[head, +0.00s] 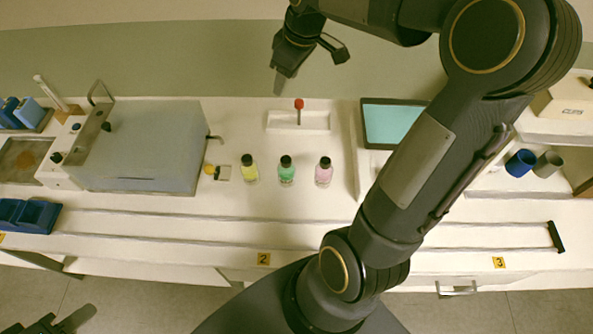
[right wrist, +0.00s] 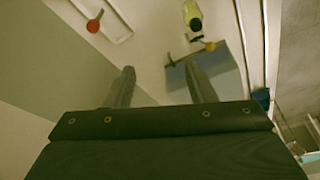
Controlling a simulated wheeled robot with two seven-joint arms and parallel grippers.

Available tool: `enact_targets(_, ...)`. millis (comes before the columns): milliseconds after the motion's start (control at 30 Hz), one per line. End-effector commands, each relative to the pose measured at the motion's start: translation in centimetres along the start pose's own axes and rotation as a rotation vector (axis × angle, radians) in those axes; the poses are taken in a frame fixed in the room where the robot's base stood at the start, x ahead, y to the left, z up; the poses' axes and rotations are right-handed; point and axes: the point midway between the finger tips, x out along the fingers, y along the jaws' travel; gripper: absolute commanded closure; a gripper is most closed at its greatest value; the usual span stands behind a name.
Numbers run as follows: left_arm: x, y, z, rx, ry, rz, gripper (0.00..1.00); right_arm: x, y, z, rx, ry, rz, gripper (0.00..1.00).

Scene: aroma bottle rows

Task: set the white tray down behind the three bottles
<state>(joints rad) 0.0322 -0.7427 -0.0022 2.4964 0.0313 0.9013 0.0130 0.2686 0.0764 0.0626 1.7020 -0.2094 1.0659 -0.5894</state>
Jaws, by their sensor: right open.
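The white tray (head: 275,121) lies on the counter behind the three bottles, with a red-topped stick (head: 299,105) standing in it. The bottles stand in a row: yellow (head: 249,170), green (head: 286,172) and pink (head: 323,173). My right gripper (head: 308,68) is open and empty, behind the tray and apart from it. In the right wrist view, its spread fingers (right wrist: 163,84) have nothing between them, and part of the tray (right wrist: 122,30) shows at the top. My left gripper (head: 68,322) is partly in view at the bottom left corner, away from the tray; its jaws are unclear.
A large grey box machine (head: 140,150) stands left of the bottles. A teal-topped panel (head: 392,122) is right of the tray, partly behind my right arm. A small yellow-ended item (head: 211,169) lies beside the yellow bottle. Counter in front of the bottles is clear.

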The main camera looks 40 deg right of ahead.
Motion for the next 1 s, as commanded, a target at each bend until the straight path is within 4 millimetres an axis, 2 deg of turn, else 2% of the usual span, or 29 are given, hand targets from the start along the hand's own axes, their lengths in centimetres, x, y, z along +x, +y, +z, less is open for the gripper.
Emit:
enact_targets(33, 0.0, 0.0, 0.0, 0.0, 0.0, 0.0, 0.64, -1.4, -2.3, 1.2, 0.047, 0.034, -0.002, 0.5)
enact_targets(100, 0.0, 0.0, 0.0, 0.0, 0.0, 0.0, 0.64, -2.6, -5.3, 2.9, 0.127, 0.078, -0.016, 0.5)
enact_targets(200, 0.0, 0.0, 0.0, 0.0, 0.0, 0.0, 0.64, -3.4, -9.6, 5.7, 0.242, 0.138, -0.048, 0.5)
enact_targets(400, 0.0, 0.0, 0.0, 0.0, 0.0, 0.0, 0.64, -2.9, -16.6, 10.7, 0.448, 0.232, -0.131, 0.5)
enact_targets(500, 0.0, 0.0, 0.0, 0.0, 0.0, 0.0, 0.64, -2.1, -18.7, 12.2, 0.517, 0.256, -0.167, 0.5)
enact_targets(700, 0.0, 0.0, 0.0, 0.0, 0.0, 0.0, 0.64, -1.4, -20.3, 13.3, 0.573, 0.274, -0.197, 0.5)
enact_targets(1000, 0.5, -0.2, 0.2, 0.0, 0.0, 0.0, 0.64, -0.8, -20.3, 13.5, 0.573, 0.273, -0.197, 0.5)
